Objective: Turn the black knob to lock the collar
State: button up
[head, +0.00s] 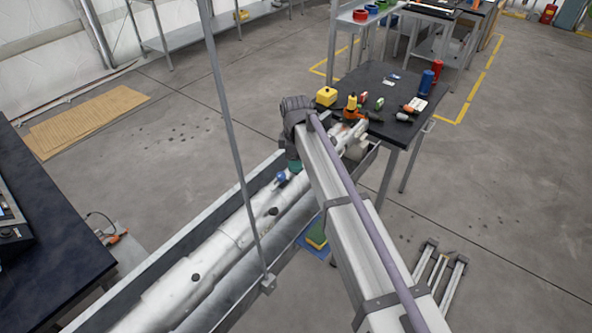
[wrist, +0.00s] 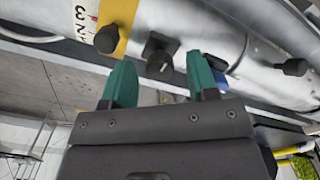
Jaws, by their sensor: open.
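A black knob (wrist: 160,50) on a dark base sits on the side of the white tube (wrist: 225,28) in the wrist view. My gripper (wrist: 160,68) is open, with its two green fingers spread to either side of the knob's position and nothing held. I cannot tell whether the fingertips touch it. The collar cannot be made out clearly.
Other black knobs stand on the tube left (wrist: 107,39) and right (wrist: 291,67) of my fingers. A blue part (wrist: 221,80) is close behind the right finger. A dark workbench (head: 385,98) with tools stands beyond the arm. A thin grey post (head: 232,130) rises beside the trough.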

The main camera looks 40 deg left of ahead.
jog(key=shift+c, duration=0.3)
jog(key=c, duration=0.9)
